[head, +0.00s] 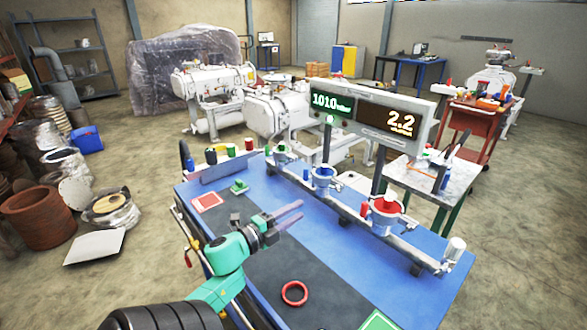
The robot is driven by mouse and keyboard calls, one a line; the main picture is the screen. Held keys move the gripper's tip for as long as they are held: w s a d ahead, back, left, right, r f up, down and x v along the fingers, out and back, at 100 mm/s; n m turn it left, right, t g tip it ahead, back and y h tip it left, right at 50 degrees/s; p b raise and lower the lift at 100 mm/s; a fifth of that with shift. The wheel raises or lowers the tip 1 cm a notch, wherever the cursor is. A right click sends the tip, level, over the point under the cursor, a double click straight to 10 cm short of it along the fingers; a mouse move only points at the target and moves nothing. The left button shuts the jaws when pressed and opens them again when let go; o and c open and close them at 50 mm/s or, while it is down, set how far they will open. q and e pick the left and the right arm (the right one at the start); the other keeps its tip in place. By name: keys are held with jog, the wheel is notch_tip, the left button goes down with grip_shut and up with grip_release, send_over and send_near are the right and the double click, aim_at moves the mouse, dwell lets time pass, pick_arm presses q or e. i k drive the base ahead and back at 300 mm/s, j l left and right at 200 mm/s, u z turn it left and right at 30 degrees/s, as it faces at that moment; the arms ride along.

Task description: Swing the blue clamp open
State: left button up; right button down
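The blue clamp (322,178) is a blue ring-like fitting around a pale port on the rail at the back of the blue workbench (420,255). A red clamp (386,207) sits further right on the same rail, and a green one (281,156) further left. My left gripper (301,210) is over the bench, below and left of the blue clamp and apart from it. Its two fingers point right with a gap between them, and nothing shows in it. Whether the blue clamp is latched is too small to tell. My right gripper is not in view.
A display (375,115) reading 1010 and 2.2 stands above the rail. A red ring (294,293) lies on the dark mat at the front. A red square (206,201) and a green piece (239,187) lie at the bench's left.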

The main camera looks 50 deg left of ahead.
aim_at(324, 182)
jog(key=k, duration=1)
